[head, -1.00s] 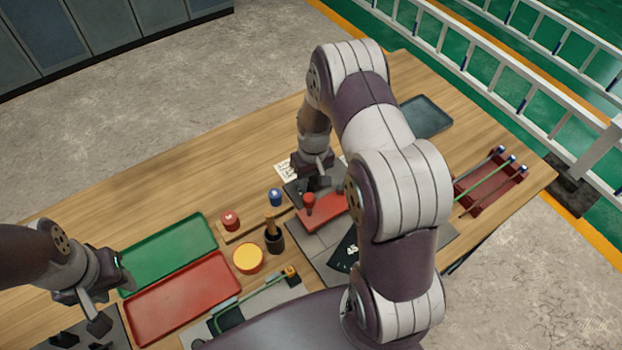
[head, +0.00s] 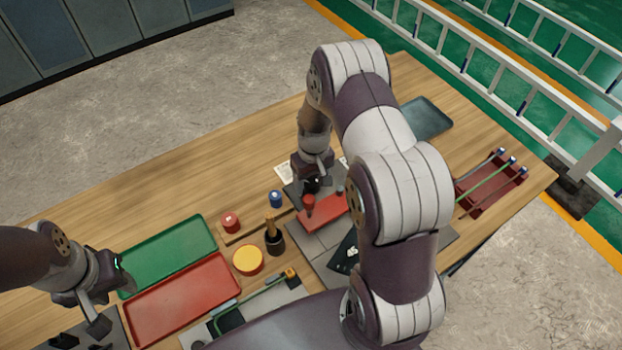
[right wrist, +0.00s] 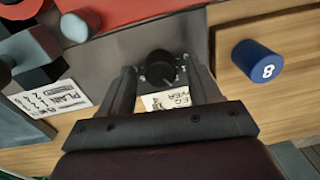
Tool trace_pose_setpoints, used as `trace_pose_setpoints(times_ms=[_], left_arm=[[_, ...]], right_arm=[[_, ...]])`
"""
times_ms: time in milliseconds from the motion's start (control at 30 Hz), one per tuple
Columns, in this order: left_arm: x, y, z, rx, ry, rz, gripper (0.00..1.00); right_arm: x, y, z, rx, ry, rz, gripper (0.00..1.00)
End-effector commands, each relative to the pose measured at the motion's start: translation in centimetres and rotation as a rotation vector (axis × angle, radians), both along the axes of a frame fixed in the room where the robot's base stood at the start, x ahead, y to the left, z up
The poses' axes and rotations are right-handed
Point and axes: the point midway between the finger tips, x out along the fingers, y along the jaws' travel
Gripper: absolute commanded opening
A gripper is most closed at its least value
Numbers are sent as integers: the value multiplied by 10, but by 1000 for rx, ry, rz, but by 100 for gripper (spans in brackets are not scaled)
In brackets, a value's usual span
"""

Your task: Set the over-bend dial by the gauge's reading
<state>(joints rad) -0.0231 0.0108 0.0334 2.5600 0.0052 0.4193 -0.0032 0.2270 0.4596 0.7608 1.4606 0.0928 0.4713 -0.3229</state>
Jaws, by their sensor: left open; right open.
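The over-bend dial (right wrist: 160,68) is a round black knob with a pale pointer mark on a grey plate in the right wrist view. My right gripper (right wrist: 159,76) is open, with one finger on each side of the knob; I cannot tell whether they touch it. In the head view my right gripper (head: 313,184) hangs over the grey plate behind the red block (head: 326,211), and the dial is hidden there. A dark plate marked 45 (head: 346,254) is partly hidden by my right arm. I cannot make out a gauge reading. My left gripper (head: 97,312) is open and empty at the left.
A blue numbered cylinder (right wrist: 257,61) stands right of the dial; printed labels (right wrist: 58,98) lie nearby. Green (head: 170,250) and red trays (head: 184,299), a yellow round piece (head: 248,259) and a red rod rack (head: 490,185) are on the table. The back left of the table is clear.

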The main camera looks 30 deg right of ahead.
Motion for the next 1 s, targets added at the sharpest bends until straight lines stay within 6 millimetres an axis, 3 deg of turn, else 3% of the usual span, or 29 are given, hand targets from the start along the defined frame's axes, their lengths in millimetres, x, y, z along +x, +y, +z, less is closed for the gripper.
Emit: trace_pose_setpoints(times_ms=[400,500,667,1000], left_arm=[[0,0,-16,0,0,0,43],[0,0,-18,0,0,0,43],[0,0,-18,0,0,0,43],[0,0,-18,0,0,0,43]], right_arm=[[1,-5,98,-2,-7,0,63],[1,-5,114,-2,-6,0,63],[0,-6,124,-1,-3,0,63],[0,-6,124,-1,-3,0,63]])
